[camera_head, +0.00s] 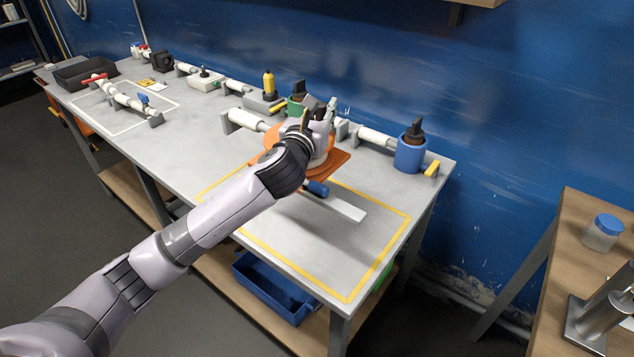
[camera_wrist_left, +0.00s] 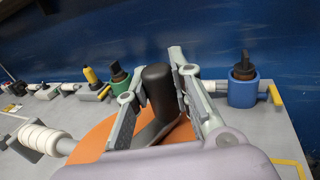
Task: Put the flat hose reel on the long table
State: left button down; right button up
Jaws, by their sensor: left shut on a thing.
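The flat hose reel (camera_head: 337,160) is an orange disc with a flat orange edge, mostly hidden behind my left gripper in the head view. It also shows as an orange round in the left wrist view (camera_wrist_left: 92,146). My left gripper (camera_head: 318,112) is over the reel, its fingers closed around an upright black grip (camera_wrist_left: 157,88). The long table (camera_head: 215,135) has a grey top along the blue wall. The reel is over its right part, by the yellow outline (camera_head: 385,250); I cannot tell whether it touches the top. My right gripper is not in view.
A blue-handled flat tool (camera_head: 345,208) lies inside the yellow outline, close to the reel. A blue cup-like holder (camera_head: 410,155) and several pipe fittings line the back. A black tray (camera_head: 85,75) is far left. A wooden table (camera_head: 575,225) stands right.

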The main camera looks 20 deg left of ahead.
pick_arm(q)
notch_tip(320, 180, down, 11)
jog(key=shift+r+b, duration=0.1)
jog(key=shift+b, duration=0.8)
jog(key=shift+f+b, duration=0.5)
jog(key=shift+f, duration=1.6)
jog(key=shift+f, duration=0.15)
jog(key=c, duration=1.4)
grip_release()
jog(key=shift+s, duration=0.1)
